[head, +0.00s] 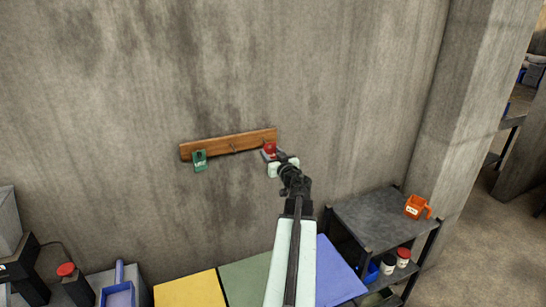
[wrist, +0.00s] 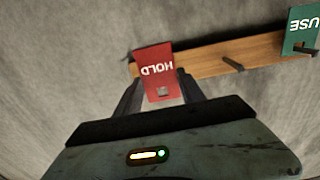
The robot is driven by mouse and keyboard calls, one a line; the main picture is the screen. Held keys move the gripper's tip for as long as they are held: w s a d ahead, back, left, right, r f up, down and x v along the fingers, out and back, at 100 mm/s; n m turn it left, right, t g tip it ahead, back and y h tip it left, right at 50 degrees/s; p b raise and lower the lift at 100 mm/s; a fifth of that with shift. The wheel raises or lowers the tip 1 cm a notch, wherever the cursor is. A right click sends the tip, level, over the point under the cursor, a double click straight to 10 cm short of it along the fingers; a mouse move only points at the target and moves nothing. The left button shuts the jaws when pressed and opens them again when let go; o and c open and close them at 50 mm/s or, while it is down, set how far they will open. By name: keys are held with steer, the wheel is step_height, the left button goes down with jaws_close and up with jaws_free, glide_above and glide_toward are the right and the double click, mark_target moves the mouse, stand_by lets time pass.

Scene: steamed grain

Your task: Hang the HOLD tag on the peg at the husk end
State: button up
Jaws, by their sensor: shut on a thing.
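The red HOLD tag (head: 269,148) is at the right end of the wooden peg board (head: 222,145) in the head view. In the wrist view the HOLD tag (wrist: 155,65) appears upside down between the two fingers, in front of the board's end (wrist: 205,60). My gripper (wrist: 160,90) is shut on the tag's lower part; it also shows in the head view (head: 275,156). The peg at this end is hidden, so I cannot tell whether the tag is on it. The middle peg (wrist: 232,64) is bare. A green tag (head: 200,160) hangs at the board's left end.
Below the board are yellow (head: 190,291), green (head: 245,280) and blue (head: 338,272) panels. A dark shelf (head: 375,215) at right holds an orange container (head: 416,207) and small jars. A red button (head: 66,269) and blue tray (head: 118,295) are at lower left. The wall around the board is clear.

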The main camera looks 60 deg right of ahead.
steer(key=shift+x, duration=2.75)
steer(key=shift+f, duration=0.15)
steer(key=o, duration=1.4)
steer(key=v, duration=0.8)
steer(key=shift+f, duration=0.1)
